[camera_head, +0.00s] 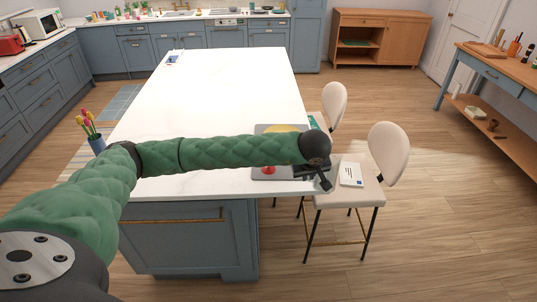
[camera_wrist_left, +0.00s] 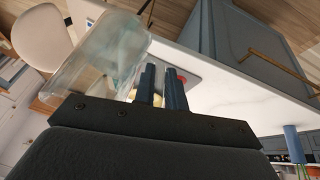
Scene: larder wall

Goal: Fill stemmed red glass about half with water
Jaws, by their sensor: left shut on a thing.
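In the left wrist view a large clear vessel (camera_wrist_left: 100,60), like a jug, is close to my left gripper (camera_wrist_left: 160,70) and looks tilted. The gripper is shut on it, seemingly at a handle; the grip itself is partly hidden. I cannot tell the water level in it. In the head view my left gripper (camera_head: 324,178) is over the near right corner of the island. A small red thing (camera_head: 268,170), perhaps the stemmed red glass, is on a grey tray (camera_head: 258,174) below my arm. It also shows in the left wrist view (camera_wrist_left: 182,77). My arm hides part of it; its fill cannot be seen.
The white island top (camera_head: 220,95) is mostly clear beyond my arm. A yellow thing (camera_head: 281,128) is at the tray's far side. Two pale chairs (camera_head: 389,150) stand at the island's right, one with a white booklet (camera_head: 351,174) on its seat. Tulips (camera_head: 89,124) stand at the left.

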